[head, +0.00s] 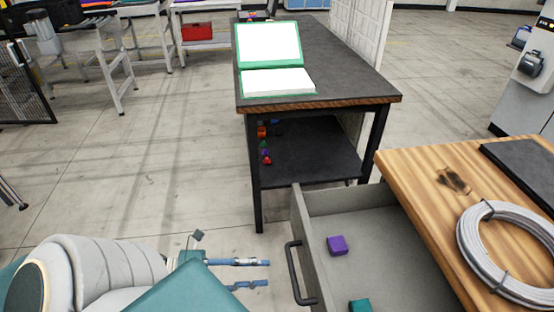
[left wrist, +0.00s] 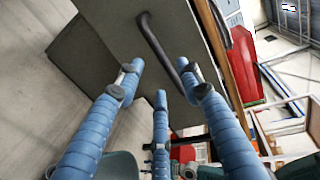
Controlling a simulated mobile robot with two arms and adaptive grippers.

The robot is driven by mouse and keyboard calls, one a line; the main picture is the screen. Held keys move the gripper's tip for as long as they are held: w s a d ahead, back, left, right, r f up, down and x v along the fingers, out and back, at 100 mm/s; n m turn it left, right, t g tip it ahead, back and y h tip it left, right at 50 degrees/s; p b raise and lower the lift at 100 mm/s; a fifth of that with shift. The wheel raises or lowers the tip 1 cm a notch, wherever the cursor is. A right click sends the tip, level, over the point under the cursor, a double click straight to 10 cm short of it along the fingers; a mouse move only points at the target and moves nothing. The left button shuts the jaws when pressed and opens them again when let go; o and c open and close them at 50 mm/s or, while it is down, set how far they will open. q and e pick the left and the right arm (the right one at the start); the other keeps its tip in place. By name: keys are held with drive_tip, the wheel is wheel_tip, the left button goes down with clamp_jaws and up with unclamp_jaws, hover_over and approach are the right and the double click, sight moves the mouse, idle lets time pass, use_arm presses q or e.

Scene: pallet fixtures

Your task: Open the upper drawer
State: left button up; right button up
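The drawer (head: 375,240) stands pulled out from under the wooden-topped bench, its inside visible from above. A purple cube (head: 337,245) and a teal cube (head: 359,305) lie in it. Its dark bar handle (head: 293,270) is on the front panel, facing my left gripper (head: 265,273). The gripper's blue fingers are spread and empty, with a small gap to the handle in the head view. In the left wrist view, the handle (left wrist: 156,45) shows just ahead of the open fingers (left wrist: 160,85). Whether another drawer lies below is hidden. My right gripper is not in view.
The wooden bench top (head: 420,175) holds a coiled grey cable (head: 480,262) and a dark slab (head: 525,165). A black table (head: 340,65) with a green-framed white case (head: 270,65) stands behind the drawer. The floor to the left is mostly free.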

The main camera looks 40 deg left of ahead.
use_arm(q)
drive_tip(key=shift+v, duration=1.45)
